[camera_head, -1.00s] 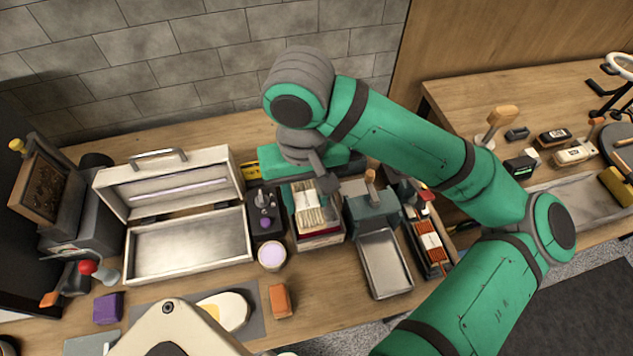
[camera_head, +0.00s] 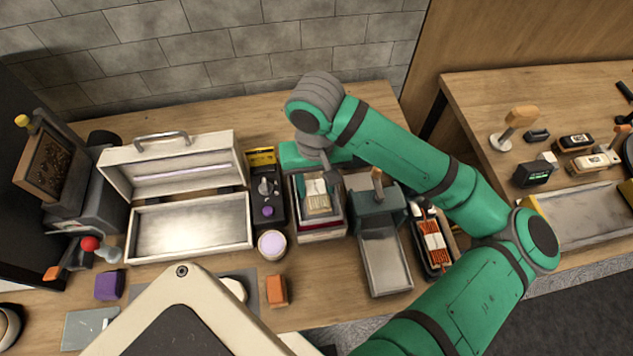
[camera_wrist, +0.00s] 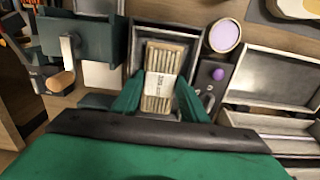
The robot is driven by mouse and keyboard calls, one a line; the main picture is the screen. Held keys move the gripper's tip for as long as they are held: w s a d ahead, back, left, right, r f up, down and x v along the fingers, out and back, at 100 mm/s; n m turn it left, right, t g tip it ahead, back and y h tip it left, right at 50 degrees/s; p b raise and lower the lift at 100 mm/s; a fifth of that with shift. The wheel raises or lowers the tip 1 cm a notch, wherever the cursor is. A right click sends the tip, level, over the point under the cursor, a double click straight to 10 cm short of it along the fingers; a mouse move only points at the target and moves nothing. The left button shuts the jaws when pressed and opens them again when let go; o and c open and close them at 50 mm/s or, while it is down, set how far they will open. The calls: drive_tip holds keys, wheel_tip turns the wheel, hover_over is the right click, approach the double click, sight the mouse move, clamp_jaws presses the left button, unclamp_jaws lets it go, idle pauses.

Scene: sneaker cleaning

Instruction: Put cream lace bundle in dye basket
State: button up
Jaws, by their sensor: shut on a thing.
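The cream lace bundle (camera_wrist: 162,75), pale strands with a printed paper band, lies between the green fingers of my gripper (camera_wrist: 158,101) in the wrist view. My gripper is shut on it. In the head view, the bundle (camera_head: 317,196) is within the outline of a grey-rimmed, box-like basket (camera_head: 320,232), which I take as the dye basket. The basket's rim also shows around the bundle in the wrist view (camera_wrist: 188,36). I cannot tell whether the bundle touches the basket floor. My wrist hides part of the basket's back.
A dark unit with a purple knob (camera_head: 267,211) and a lilac-topped cup (camera_head: 272,244) stand close on the left. A green-grey device with a metal tray (camera_head: 385,262) stands close on the right. An open white case (camera_head: 190,228) is farther left.

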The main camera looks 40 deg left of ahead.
sight(316, 188)
drive_tip(key=shift+f, duration=0.1)
drive_tip(key=o, duration=0.8)
drive_tip(key=shift+o, duration=0.2)
wheel_tip(316, 188, up, 12)
idle(0.5)
